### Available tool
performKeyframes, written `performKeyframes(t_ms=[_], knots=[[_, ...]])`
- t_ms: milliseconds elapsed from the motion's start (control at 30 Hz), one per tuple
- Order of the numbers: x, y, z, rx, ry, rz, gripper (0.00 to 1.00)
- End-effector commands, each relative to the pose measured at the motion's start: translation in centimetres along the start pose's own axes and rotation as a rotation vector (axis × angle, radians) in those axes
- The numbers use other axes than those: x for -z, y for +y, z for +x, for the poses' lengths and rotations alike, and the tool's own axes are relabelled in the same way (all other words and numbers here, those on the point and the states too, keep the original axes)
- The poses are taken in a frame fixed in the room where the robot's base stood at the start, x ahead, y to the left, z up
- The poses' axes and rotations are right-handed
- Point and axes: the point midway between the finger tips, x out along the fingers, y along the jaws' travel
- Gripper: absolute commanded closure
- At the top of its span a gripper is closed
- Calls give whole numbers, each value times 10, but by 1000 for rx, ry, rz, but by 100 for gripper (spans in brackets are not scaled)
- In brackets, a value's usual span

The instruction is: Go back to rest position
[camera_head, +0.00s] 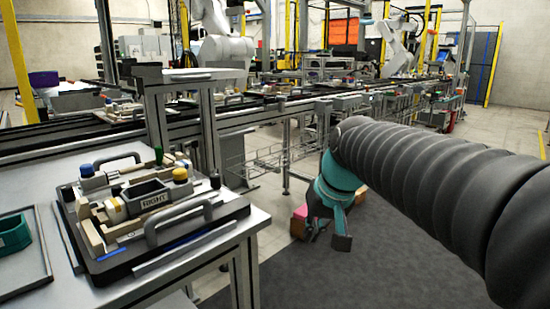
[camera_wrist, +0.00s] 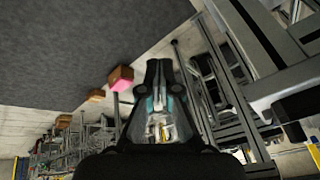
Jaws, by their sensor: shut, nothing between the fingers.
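My gripper (camera_head: 340,240) hangs below the end of my arm, over the dark grey floor and to the right of the table. In the wrist view its two dark fingers (camera_wrist: 159,68) stand side by side in the middle. It is shut, with nothing seen held in it. It is clear of the table and the fixture. The far side of the gripper is hidden in the head view.
A table (camera_head: 135,297) at the left bears a pallet fixture (camera_head: 205,228) with a handle and a block marked RIGHT. A green part (camera_head: 14,232) lies in a tray at its left. Pink and brown boxes (camera_head: 300,215) stand behind my gripper. A conveyor line runs across the back.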

Motion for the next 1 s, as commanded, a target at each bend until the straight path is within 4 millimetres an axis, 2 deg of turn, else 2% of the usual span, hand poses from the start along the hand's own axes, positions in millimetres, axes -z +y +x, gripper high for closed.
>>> performKeyframes(t_ms=[33, 300, 400, 500, 667, 1000], knots=[[-23, 10, 4, -28, 6, 9, 100], [-138, 59, 26, -160, 37, 21, 100], [-176, 70, 31, -190, 42, 19, 100], [-202, 75, 32, -204, 52, 24, 100], [-209, 77, 18, -211, 106, 35, 100], [-209, 77, 18, -211, 106, 35, 100]])
